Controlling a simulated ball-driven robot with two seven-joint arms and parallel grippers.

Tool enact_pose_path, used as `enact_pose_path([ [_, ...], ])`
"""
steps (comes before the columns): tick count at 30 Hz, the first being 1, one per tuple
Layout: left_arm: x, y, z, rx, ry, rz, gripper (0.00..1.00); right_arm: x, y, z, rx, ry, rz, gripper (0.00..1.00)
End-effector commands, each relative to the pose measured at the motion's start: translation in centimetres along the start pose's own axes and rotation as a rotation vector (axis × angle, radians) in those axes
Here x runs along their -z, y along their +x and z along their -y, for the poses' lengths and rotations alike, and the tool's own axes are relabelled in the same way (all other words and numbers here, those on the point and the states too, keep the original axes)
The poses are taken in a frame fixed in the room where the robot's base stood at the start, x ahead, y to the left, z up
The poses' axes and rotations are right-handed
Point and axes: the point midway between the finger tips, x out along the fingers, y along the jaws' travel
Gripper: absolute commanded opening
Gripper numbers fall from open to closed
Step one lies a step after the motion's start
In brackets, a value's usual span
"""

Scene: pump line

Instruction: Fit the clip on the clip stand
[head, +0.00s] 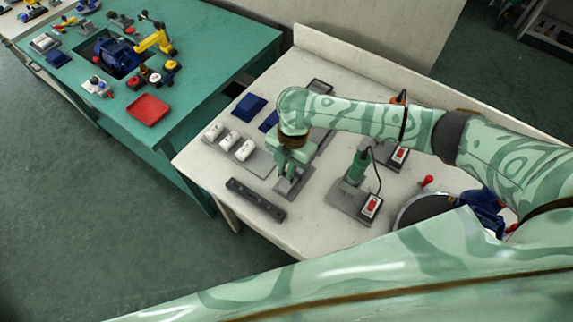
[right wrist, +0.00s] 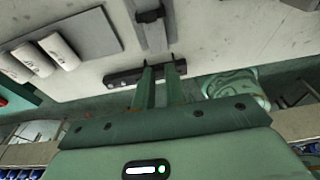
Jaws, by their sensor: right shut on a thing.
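My right gripper (head: 293,170) reaches down over the white bench, and its fingers (right wrist: 160,75) also show in the right wrist view. It is shut on the clip, which is mostly hidden between the fingers. A narrow grey plate with a dark block, which looks like the clip stand (head: 285,188), lies just below the fingertips. It also shows at the top of the right wrist view (right wrist: 152,32). I cannot tell whether the clip touches it. My left gripper is not in view.
A dark bar with holes (head: 256,200) lies near the bench's front edge. A grey tray (head: 262,166) holds white cylinders. A blue pad (head: 249,105) is behind. A green tool on a stand (head: 357,165) stands to the right. A teal table (head: 190,105) is at the left.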

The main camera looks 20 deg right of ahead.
Motion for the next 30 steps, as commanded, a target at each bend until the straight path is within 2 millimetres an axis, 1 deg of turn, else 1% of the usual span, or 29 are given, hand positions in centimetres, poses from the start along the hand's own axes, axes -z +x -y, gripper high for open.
enact_pose_path([
  [1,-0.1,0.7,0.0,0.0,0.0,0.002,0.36,-0.1,0.7,0.0,0.0,0.0,-0.001,0.0],
  [12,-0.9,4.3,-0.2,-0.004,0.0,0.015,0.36,-0.9,3.9,0.0,0.0,0.001,0.001,0.0],
  [15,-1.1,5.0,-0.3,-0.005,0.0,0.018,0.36,-1.0,4.6,0.0,0.001,0.001,0.001,0.0],
  [21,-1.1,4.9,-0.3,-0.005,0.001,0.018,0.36,-1.1,5.4,0.0,0.0,0.002,0.0,0.0],
  [30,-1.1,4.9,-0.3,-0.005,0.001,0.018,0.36,-1.1,5.5,0.0,0.0,0.001,0.0,0.0],
])
